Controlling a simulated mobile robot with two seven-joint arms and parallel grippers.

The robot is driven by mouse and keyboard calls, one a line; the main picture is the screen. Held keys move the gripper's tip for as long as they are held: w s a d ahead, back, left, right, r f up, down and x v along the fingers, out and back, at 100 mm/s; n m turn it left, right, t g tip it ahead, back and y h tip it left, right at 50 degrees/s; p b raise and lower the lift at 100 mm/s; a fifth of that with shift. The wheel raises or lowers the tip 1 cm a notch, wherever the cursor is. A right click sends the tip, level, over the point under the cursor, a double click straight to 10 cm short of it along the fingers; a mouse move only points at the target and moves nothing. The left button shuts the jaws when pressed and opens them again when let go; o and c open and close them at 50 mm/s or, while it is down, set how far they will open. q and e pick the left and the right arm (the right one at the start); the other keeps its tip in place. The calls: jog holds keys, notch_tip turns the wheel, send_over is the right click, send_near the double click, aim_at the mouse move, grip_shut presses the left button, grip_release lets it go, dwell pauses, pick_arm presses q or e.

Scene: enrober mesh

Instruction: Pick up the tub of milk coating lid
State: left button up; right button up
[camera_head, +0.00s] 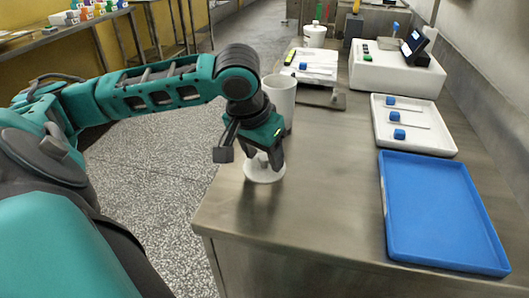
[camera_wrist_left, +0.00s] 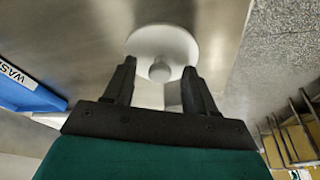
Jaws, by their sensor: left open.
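The white round lid (camera_head: 264,176) lies flat on the steel table near its left front edge in the head view. Its knob (camera_wrist_left: 159,72) shows in the left wrist view, in the middle of the white disc (camera_wrist_left: 176,43). My left gripper (camera_head: 264,166) points down at the lid. Its two fingers (camera_wrist_left: 160,76) are apart, one on each side of the knob, with a visible gap. I cannot tell how far the fingertips are above the disc. My right gripper is in neither view.
A white tub (camera_head: 279,92) stands just behind my left gripper. A blue tray (camera_head: 440,235) lies at the right, with a white tray (camera_head: 440,143) of blue-handled tools behind it. A white scale (camera_head: 395,75) stands farther back. The table front between lid and blue tray is clear.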

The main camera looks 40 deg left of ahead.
pick_arm(q)
grip_shut()
dwell(0.3)
jog(key=shift+r, duration=0.15)
